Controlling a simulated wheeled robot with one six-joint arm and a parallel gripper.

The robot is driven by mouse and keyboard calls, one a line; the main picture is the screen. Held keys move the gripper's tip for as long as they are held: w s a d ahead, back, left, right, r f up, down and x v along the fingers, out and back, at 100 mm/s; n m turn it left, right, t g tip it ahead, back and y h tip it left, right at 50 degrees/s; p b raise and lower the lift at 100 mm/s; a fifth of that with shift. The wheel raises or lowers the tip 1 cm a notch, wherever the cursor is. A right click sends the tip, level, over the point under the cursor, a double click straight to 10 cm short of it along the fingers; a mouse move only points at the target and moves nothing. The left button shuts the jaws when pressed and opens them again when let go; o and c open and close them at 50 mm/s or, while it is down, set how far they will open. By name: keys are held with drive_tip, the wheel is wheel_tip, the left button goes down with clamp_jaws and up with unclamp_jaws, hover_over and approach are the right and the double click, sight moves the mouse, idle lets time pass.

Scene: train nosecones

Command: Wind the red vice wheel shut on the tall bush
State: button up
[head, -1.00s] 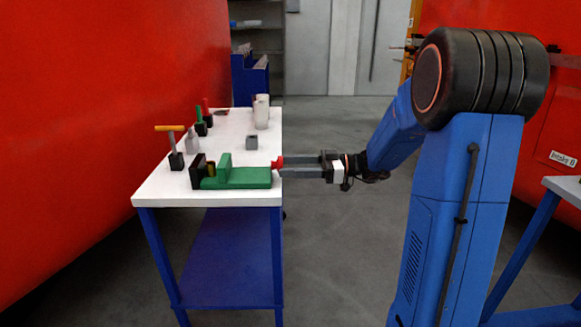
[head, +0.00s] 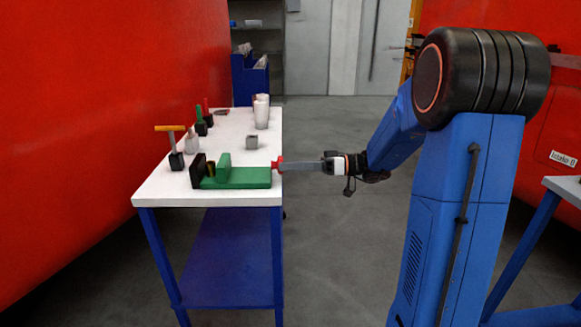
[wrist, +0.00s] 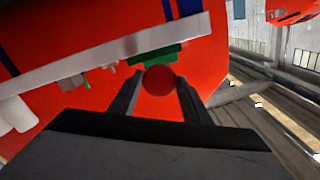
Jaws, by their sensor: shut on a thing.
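The green vice (head: 240,178) lies on the near end of the white bench. Its red wheel (head: 277,164) is at its right end, by the bench's edge. The tall bush (head: 211,169), brass-coloured, stands between the black jaw and the green body at the vice's left. I cannot tell whether the jaws touch it. My gripper (head: 283,166) reaches in from the right and is shut on the red wheel. In the wrist view the red wheel (wrist: 160,80) sits between my two fingers, with green vice (wrist: 156,56) behind it.
On the white bench (head: 160,195) stand an orange-handled tool (head: 171,128) in a black block, a grey block (head: 252,142), a pale bottle (head: 192,142), white cups (head: 261,112) and green and red handled tools. A red wall (head: 80,130) is at the left. The floor right of the bench is clear.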

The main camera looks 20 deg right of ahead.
drive_tip(key=shift+r+m, duration=0.15)
drive_tip(key=shift+m, duration=7.75)
drive_tip(key=shift+r+m, duration=0.1)
drive_tip(key=shift+m, duration=7.8)
drive_tip(key=o, duration=1)
drive_tip(key=shift+d, duration=0.1)
drive_tip(key=shift+o, duration=0.2)
drive_tip(key=v, duration=1.7)
drive_tip(key=shift+d, duration=0.15)
